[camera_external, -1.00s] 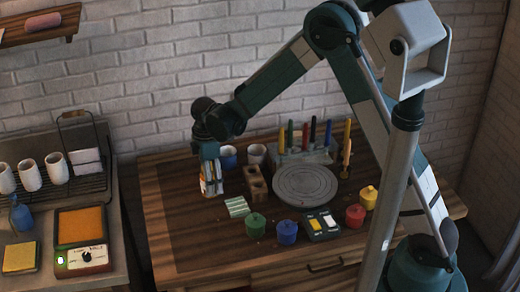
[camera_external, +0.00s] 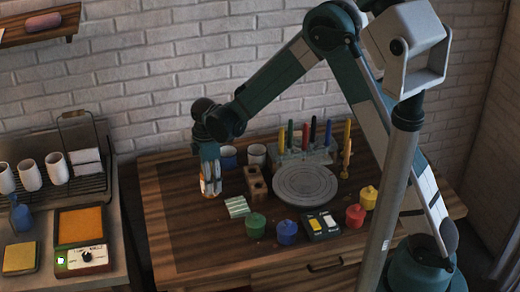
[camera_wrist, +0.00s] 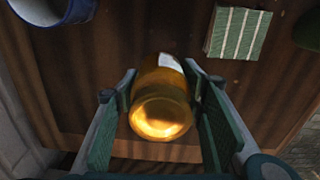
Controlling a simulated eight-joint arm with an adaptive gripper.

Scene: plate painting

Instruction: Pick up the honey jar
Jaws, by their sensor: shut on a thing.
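The honey jar (camera_wrist: 160,100) is amber with a shiny gold round end and a pale label patch. In the wrist view it sits between the two green finger pads of my gripper (camera_wrist: 160,110), which is shut on it. In the external view my gripper (camera_external: 210,185) points down at the back left of the wooden table, with the jar (camera_external: 211,189) mostly hidden by the fingers. I cannot tell whether the jar touches the table.
A wooden block with holes (camera_external: 255,183) and a blue cup (camera_external: 228,157) are close to my gripper. A grey round plate (camera_external: 306,184), paint pots and upright brushes are farther right. The table's left front is clear.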

